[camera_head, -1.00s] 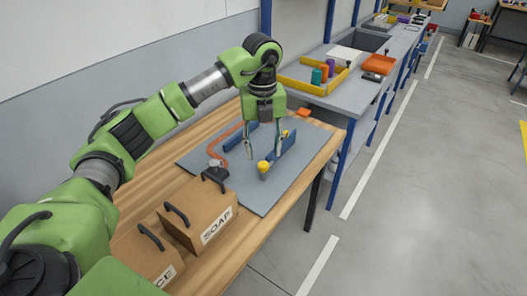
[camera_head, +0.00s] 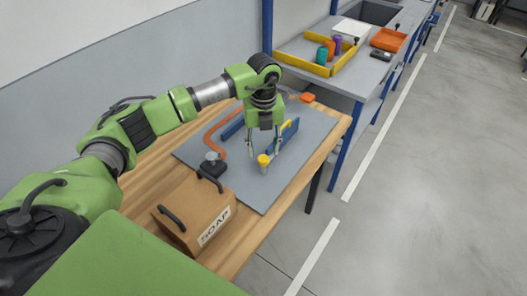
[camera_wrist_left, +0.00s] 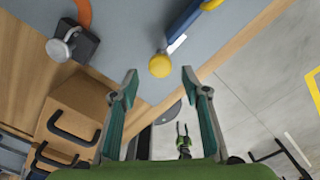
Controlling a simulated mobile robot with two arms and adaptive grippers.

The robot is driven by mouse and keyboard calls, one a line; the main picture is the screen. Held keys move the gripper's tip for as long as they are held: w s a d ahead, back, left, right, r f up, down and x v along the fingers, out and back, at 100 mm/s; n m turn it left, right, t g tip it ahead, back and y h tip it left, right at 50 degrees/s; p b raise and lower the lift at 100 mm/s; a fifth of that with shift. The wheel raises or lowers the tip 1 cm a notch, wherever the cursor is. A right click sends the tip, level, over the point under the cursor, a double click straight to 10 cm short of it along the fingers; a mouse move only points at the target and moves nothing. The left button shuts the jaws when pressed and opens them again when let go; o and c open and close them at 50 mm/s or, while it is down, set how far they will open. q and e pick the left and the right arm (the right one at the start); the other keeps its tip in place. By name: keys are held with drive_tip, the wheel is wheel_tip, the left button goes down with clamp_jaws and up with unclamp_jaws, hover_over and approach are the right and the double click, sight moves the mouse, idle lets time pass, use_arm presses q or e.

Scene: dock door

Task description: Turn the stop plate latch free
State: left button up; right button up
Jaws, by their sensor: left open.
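A yellow-capped knob (camera_head: 263,160) stands on a grey mat (camera_head: 250,190) at the front end of a blue plate (camera_head: 288,137). A yellow piece (camera_head: 286,125) sits on the plate's top edge. I cannot tell which part is the latch. My left gripper (camera_head: 263,150) points down over the mat, open and empty, close to the knob. In the left wrist view the knob (camera_wrist_left: 160,66) shows between the spread fingertips (camera_wrist_left: 160,78), with no contact visible. My right gripper (camera_wrist_left: 183,128) shows small in that view, its fingers apart.
A SOAP box (camera_head: 195,213) with black handles stands in front of the mat. A black block with a grey knob (camera_head: 212,164) and an orange hose (camera_head: 214,128) lie left of the knob. A bench with a yellow tray (camera_head: 318,68) stands behind. Open floor lies right.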

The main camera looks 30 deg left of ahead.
sight(263, 158)
use_arm(q)
wheel_tip(263, 158, down, 2)
drive_tip(key=shift+f, duration=0.25)
drive_tip(key=shift+f+p, duration=0.3)
drive_tip(key=shift+f, duration=0.3)
drive_tip(key=c, duration=1)
drive_tip(key=shift+c, duration=0.4)
use_arm(e)
drive_tip(key=shift+w+a+r, duration=0.45)
drive_tip(key=shift+w+a, duration=0.1)
drive_tip(key=shift+w, duration=0.1)
drive_tip(key=shift+d, duration=0.1)
drive_tip(key=shift+f, duration=0.15)
